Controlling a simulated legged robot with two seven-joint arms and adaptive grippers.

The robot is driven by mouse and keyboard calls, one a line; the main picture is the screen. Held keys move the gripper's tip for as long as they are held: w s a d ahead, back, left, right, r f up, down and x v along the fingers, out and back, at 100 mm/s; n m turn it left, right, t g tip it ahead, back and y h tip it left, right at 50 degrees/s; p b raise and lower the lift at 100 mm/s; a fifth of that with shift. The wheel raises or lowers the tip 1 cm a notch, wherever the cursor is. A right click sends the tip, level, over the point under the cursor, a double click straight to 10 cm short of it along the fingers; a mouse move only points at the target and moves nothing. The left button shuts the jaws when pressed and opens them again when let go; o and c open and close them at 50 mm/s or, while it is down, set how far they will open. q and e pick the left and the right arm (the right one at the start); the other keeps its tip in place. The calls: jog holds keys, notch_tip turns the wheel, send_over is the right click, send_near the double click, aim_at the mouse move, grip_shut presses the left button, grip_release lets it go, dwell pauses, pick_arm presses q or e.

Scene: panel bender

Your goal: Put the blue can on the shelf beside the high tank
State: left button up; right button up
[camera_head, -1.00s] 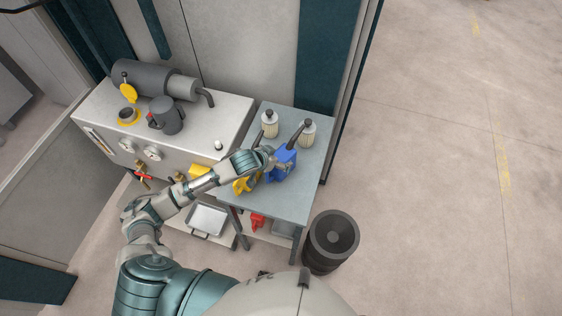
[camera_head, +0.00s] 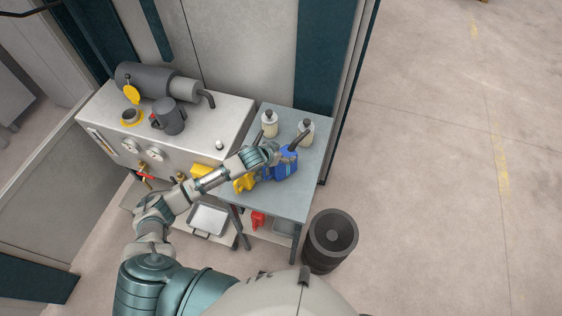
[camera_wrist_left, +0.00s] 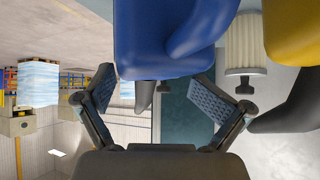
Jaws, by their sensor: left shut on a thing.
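The blue can (camera_head: 287,170), with a dark spout pointing up and to the right, is over the right part of the grey shelf top (camera_head: 292,206) in the head view. The shelf stands right beside the pale tank (camera_head: 197,140) with gauges. My left gripper (camera_head: 279,156) is shut on the blue can near its top. In the left wrist view, the can (camera_wrist_left: 165,35) fills the top, beyond the fingers (camera_wrist_left: 155,98). I cannot tell whether the can's base touches the shelf. My right gripper is not in view.
Two pale bottles with dark tops, the left bottle (camera_head: 269,125) and right bottle (camera_head: 305,130), stand behind the can. A yellow can (camera_head: 244,183) is to its left, partly behind my arm. A dark bin (camera_head: 333,238) stands on the floor. The shelf's front right is bare.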

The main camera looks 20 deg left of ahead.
pick_arm(q)
jog(key=shift+s+d+f+g, duration=0.15)
jog(key=shift+s+f, duration=0.2)
jog(key=shift+f, duration=0.25)
jog(key=shift+s+d+f+g, duration=0.15)
jog(key=shift+s+f, duration=0.2)
jog(key=shift+f, duration=0.25)
jog(key=shift+w+a+r, duration=0.15)
jog(key=shift+w+r, duration=0.1)
jog(key=shift+r, duration=0.15)
jog(key=shift+w+a+r+b, duration=0.1)
jog(key=shift+w+r+b, duration=0.15)
jog(key=shift+r, duration=0.25)
jog(key=shift+w+a+r+b, duration=0.1)
jog(key=shift+r+b, duration=0.15)
jog(key=shift+r, duration=0.25)
jog(key=shift+c, duration=0.8)
jog(key=shift+s+a, duration=0.1)
jog(key=shift+s, duration=0.7)
grip_shut()
jog(key=s+r+b, duration=0.2)
jog(key=s, duration=1.2)
jog(key=shift+a+r, duration=0.15)
jog(key=shift+a, duration=0.15)
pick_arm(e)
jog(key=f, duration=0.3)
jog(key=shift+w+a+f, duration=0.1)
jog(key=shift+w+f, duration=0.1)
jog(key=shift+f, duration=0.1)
